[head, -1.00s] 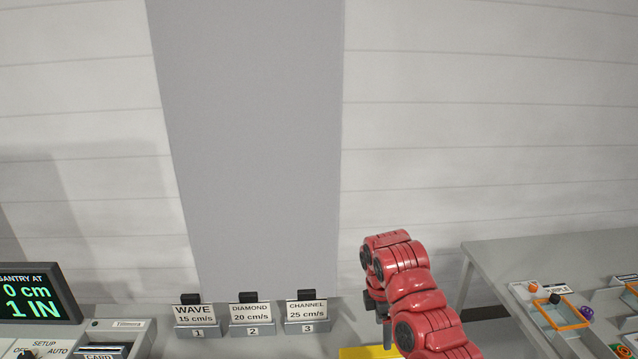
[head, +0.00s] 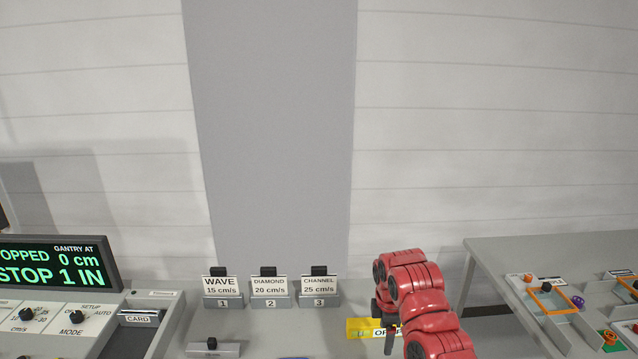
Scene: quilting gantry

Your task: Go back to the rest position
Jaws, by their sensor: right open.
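My right arm is red and rises from the bottom right of the head view. My right gripper (head: 384,328) hangs at its end, pointing down beside a yellow plate (head: 361,328) with partly hidden lettering. The gripper is open, and no object shows in it. The arm hides part of the gripper and of the yellow plate. My left gripper is out of view.
A display (head: 55,264) reads stopped, 0 cm. Below it is a control panel (head: 66,316) with knobs and a card slot (head: 138,318). Cards marked WAVE (head: 221,286), DIAMOND (head: 269,287) and CHANNEL (head: 318,286) stand in holders. A side table (head: 490,262) at right carries trays.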

